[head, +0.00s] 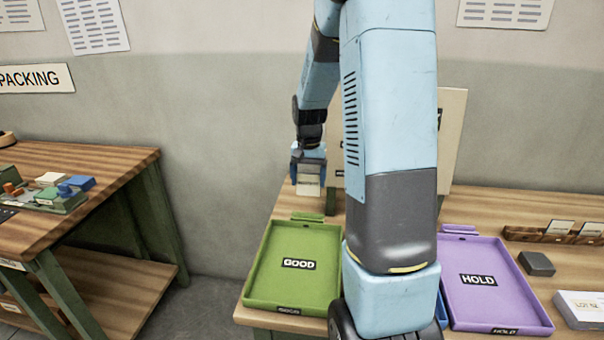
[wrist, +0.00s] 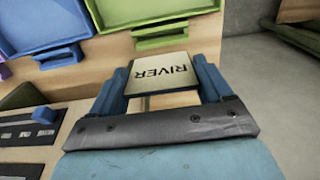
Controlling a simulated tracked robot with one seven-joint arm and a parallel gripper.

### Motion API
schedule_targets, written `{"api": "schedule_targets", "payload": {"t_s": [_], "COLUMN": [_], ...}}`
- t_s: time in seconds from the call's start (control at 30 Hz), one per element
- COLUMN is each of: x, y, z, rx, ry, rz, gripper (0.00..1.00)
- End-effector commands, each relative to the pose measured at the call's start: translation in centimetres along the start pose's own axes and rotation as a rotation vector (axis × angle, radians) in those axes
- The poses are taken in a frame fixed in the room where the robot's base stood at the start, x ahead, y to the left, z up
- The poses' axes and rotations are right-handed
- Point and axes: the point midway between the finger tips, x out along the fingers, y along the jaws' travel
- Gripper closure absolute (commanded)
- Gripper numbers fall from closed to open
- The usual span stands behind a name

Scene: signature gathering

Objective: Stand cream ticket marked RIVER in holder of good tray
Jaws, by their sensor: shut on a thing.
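The cream ticket marked RIVER (wrist: 163,73) is between the fingers of my gripper (wrist: 163,84), which is shut on it. In the head view the ticket (head: 308,178) hangs below my gripper (head: 309,163), behind the green tray marked GOOD (head: 325,291). The good tray's holder (head: 307,217) is a green slotted bar at its back edge, and it looks empty. In the wrist view the holder (wrist: 160,40) lies just beyond the ticket, apart from it as far as I can tell.
The purple HOLD tray (head: 529,305) stands to the right, and a blue tray is mostly hidden behind my arm. A wooden rack (head: 528,234) with cards and a dark block (head: 536,263) are at far right. A beige panel (head: 452,135) stands behind my arm.

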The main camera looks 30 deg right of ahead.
Motion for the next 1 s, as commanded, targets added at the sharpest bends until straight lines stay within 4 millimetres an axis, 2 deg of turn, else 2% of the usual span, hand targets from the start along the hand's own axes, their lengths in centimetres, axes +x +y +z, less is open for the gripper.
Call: {"api": "schedule_targets", "payload": {"t_s": [0.5, 1.0], "x": [2.2, 4.6], "y": [-0.9, -1.0], "z": [0.3, 0.4], "rx": [-0.018, -0.019], "ry": [-0.001, -0.002], "rz": [0.001, 0.001], "gripper": [0.50, 0.50]}}
